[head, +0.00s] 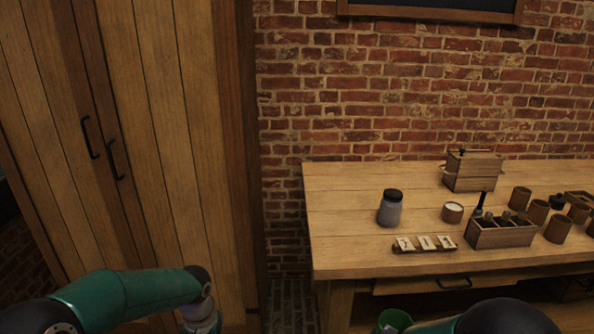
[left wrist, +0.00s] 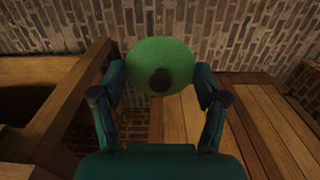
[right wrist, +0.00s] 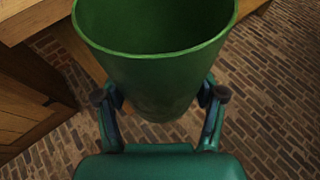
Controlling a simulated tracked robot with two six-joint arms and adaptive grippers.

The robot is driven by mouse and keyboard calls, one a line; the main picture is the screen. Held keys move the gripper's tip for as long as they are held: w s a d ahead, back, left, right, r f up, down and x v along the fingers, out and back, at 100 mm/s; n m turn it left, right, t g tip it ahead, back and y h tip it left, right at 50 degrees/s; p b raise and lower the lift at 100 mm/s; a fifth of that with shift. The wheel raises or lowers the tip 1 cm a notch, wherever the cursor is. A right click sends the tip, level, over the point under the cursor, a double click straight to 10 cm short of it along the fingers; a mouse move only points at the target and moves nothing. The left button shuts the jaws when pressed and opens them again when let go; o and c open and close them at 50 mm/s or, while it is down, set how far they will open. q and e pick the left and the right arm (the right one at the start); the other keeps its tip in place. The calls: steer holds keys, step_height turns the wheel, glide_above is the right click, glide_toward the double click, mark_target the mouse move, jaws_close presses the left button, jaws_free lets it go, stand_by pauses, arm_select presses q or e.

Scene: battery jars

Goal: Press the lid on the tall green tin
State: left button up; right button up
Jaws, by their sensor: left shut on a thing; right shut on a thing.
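The tall green tin (right wrist: 155,85) is in the right wrist view, its wide mouth open toward the top of the picture. My right gripper (right wrist: 160,97) is shut on its sides. The tin's green rim (head: 382,317) also shows at the bottom edge of the head view. A round green lid (left wrist: 160,52) with a dark knob (left wrist: 160,80) is in the left wrist view. My left gripper (left wrist: 160,96) is shut on the lid at its edges. The lid is apart from the tin. The lid does not show in the head view.
A wooden workbench (head: 340,230) stands against the brick wall. It carries a grey jar with a black lid (head: 390,208), a card rack (head: 425,244), a divided wooden box (head: 500,236), a wooden box (head: 472,172) and several small pots. A tall wooden cupboard (head: 150,130) stands at left.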

arm_select(q)
steer(key=s+r+p, duration=0.1)
steer(key=r, duration=0.1)
steer(key=s+r+p, duration=0.1)
steer(key=r+p, duration=0.1)
steer(key=s+r+p, duration=0.1)
steer(key=r+p, duration=0.1)
steer(key=shift+s+r, duration=0.2)
steer(key=shift+s, duration=0.05)
steer(key=shift+s+d+r+p, duration=0.1)
steer(key=shift+s+p, duration=0.15)
steer(key=shift+p, duration=0.1)
arm_select(e)
steer(key=s+r+m+g+h, duration=0.2)
steer(key=s+r+m+h, duration=0.1)
steer(key=s+r, duration=0.1)
steer(key=shift+s+r, duration=0.25)
steer(key=shift+s, duration=0.5)
steer(key=w+a+f+n+t+y, duration=0.2)
steer(key=a+n+t+y, duration=0.2)
steer(key=a, duration=1.1)
steer(key=n+y, duration=0.3)
steer(key=y, duration=0.1)
steer(key=shift+n+t, duration=0.3)
steer(key=shift+n, duration=0.1)
steer(key=shift+a, duration=0.1)
